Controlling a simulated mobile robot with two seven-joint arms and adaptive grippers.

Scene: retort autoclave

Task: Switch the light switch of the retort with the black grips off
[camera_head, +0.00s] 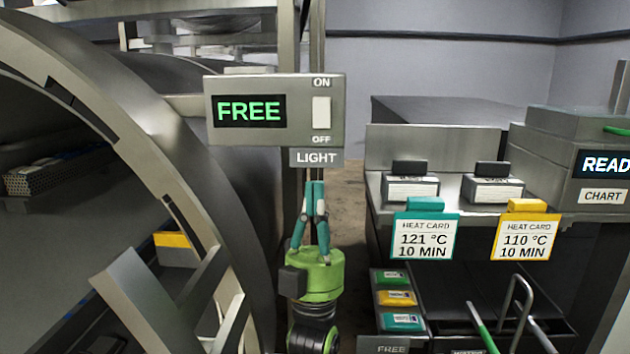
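The light switch (321,112) is a pale rocker on a grey control box (220,138), with ON printed above it and OFF below. I cannot tell which way the rocker is tipped. A LIGHT label (316,158) hangs under the box, and a green FREE display (249,111) is left of the switch. The box is beside the large round steel retort (180,160) with its open mouth at the left. No black grips are clearly visible. My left gripper (315,187) points up just below the label, its teal fingers together and empty. My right gripper is out of view.
At the right, a grey bench holds a teal heat card (425,237), a yellow heat card (526,238) and a READ display unit (575,140). Below are coloured cards in a rack (390,275) and metal handles. A narrow floor gap lies between retort and bench.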

